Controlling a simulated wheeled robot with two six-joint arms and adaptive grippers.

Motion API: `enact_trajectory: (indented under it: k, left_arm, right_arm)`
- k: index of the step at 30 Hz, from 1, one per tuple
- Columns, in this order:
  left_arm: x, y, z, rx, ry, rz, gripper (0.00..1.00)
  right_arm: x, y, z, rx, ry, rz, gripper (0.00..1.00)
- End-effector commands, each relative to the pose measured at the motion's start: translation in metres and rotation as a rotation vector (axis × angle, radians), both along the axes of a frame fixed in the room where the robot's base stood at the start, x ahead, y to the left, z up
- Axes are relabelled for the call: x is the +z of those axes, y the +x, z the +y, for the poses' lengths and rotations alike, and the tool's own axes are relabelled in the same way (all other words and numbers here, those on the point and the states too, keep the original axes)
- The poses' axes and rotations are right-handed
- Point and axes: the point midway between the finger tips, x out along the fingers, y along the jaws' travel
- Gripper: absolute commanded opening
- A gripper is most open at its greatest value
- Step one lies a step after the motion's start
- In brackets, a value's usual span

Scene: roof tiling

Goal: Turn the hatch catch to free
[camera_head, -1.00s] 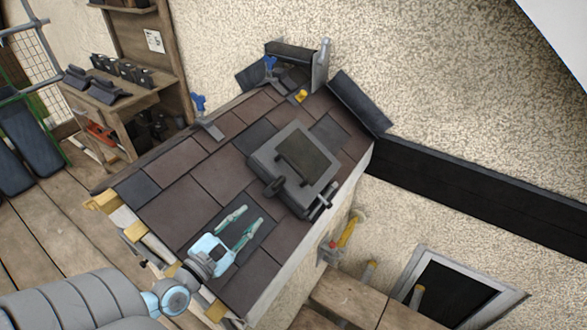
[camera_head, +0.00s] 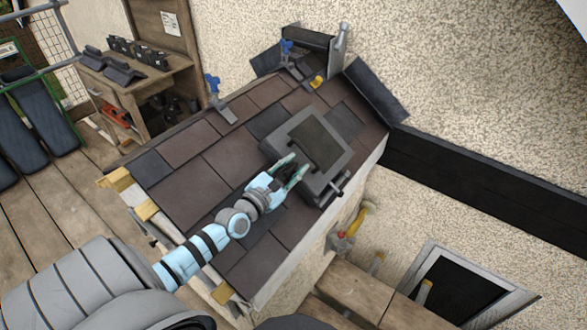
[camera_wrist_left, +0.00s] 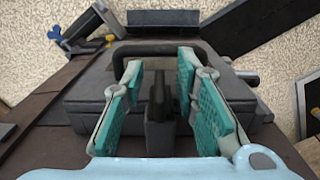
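The grey roof hatch (camera_head: 347,158) with its dark pane sits on the brown-tiled roof. My left gripper (camera_head: 294,166) is at the hatch's lower-left edge, its teal fingers pointing up the slope. In the left wrist view the hatch (camera_wrist_left: 85,108) lies straight ahead. The dark catch (camera_wrist_left: 160,115) stands up between the two fingers. The fingers are open, with a visible gap on each side of the catch. In the head view the fingers hide the catch. My right gripper is not in view.
A blue-handled clamp (camera_head: 213,86) stands on the roof's upper left edge, and another (camera_head: 286,46) is near the top. A workbench (camera_head: 150,85) with dark tiles stands at upper left.

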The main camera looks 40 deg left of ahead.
Motion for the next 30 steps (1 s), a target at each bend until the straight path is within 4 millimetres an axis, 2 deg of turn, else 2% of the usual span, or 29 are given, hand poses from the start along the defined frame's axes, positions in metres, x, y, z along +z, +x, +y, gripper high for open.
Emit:
enact_trajectory:
  k: [5, 10, 22, 30]
  left_arm:
    - [0.0004, 0.0001, -0.0003, 0.000, 0.000, 0.000, 0.28]
    - [0.0004, 0.0001, -0.0004, -0.001, 0.000, -0.001, 0.00]
    - [0.0019, 0.0001, -0.0001, 0.017, 0.001, -0.015, 0.00]
    - [0.0026, 0.0002, 0.0009, 0.120, 0.001, -0.085, 0.00]
  right_arm:
    - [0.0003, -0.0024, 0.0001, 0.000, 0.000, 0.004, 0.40]
    - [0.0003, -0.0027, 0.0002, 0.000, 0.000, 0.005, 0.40]
    - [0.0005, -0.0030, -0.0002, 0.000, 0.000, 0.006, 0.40]
    - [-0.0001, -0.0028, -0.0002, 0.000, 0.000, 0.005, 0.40]
